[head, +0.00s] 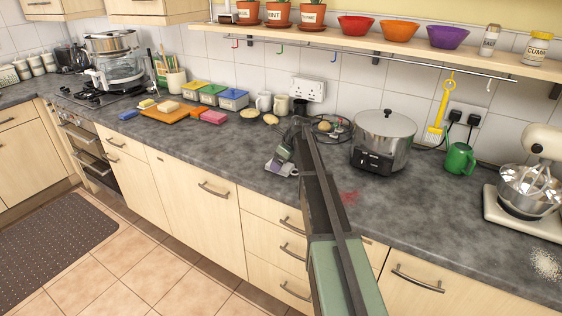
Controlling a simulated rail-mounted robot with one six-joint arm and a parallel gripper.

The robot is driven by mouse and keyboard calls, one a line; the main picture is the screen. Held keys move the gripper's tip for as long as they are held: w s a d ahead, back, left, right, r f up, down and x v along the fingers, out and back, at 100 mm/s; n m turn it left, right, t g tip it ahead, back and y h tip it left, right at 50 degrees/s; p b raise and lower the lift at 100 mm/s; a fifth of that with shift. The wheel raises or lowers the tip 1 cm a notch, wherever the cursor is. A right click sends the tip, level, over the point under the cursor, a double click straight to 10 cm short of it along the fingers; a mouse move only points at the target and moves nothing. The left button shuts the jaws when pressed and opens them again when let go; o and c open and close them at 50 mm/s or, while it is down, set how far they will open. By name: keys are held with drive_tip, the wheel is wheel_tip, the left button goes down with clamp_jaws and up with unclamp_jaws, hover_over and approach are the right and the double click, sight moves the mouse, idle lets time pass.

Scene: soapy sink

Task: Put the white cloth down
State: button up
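My arm reaches over the worktop from the bottom of the head view, and my gripper (283,157) points down near the worktop's middle. A small whitish, lilac-tinged patch, apparently the white cloth (278,168), shows right at the gripper's tip. It is at or just above the grey worktop (240,150). The fingers are too small and partly covered to tell whether they are open or shut on it. Part of the cloth is hidden by the gripper.
A red stain (350,197) marks the worktop right of my arm. The front left worktop is clear.

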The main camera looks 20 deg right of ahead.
sight(290, 168)
drive_tip(key=p+v, duration=0.8)
drive_tip(key=v, duration=0.2)
drive_tip(key=s+a+n+g+h, duration=0.1)
drive_tip(key=s+a+n+g, duration=0.1)
drive_tip(key=s+a+n, duration=1.1)
drive_tip(key=s+a+n+g+h, duration=0.1)
drive_tip(key=s+a+n, duration=1.2)
drive_tip(key=s+n, duration=0.3)
drive_tip(key=s, duration=0.2)
drive_tip(key=shift+s+f+g+h, duration=0.3)
drive_tip(key=shift+s+f+g, duration=0.05)
drive_tip(key=shift+f+g, duration=0.05)
drive_tip(key=shift+a, duration=0.1)
drive_tip(key=shift+o, duration=0.5)
